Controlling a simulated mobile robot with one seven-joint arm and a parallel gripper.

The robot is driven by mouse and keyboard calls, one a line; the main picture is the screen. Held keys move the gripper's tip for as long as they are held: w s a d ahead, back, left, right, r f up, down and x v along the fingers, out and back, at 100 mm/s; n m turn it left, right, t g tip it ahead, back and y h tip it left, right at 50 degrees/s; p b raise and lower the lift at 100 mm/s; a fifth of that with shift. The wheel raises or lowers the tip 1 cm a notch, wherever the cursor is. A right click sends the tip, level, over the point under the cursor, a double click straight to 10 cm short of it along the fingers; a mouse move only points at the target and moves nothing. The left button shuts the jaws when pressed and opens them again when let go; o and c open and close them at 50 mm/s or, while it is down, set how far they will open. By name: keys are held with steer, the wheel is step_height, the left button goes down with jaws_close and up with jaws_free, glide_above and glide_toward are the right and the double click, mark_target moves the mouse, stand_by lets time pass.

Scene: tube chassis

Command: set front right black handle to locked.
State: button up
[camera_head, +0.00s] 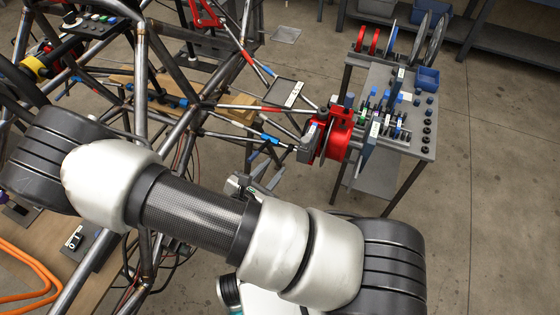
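The tube chassis (143,75) of bare metal tubes fills the left and upper middle of the head view. I cannot pick out a front right black handle for certain. A small black part on a pale plate (75,240) shows at the lower left, and I cannot tell whether it is a handle or how it is set. My white and black arm crosses the view from left to lower right and covers part of the chassis. A small grey part shows just behind the arm's middle; I cannot tell whether it belongs to my gripper. No fingertips show clearly.
A red hub part (335,140) sits at the chassis's right end, close to a grey cart (418,148) loaded with small parts. Orange cable (30,262) lies at the lower left. Shelving (515,42) stands at the upper right. Concrete floor (490,170) is clear at the right.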

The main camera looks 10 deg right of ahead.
mark_target(280, 162)
steer(key=x, duration=0.5)
steer(key=shift+w+d+f, duration=0.15)
steer(key=shift+w+d, duration=0.1)
steer(key=shift+w, duration=0.05)
jaws_close()
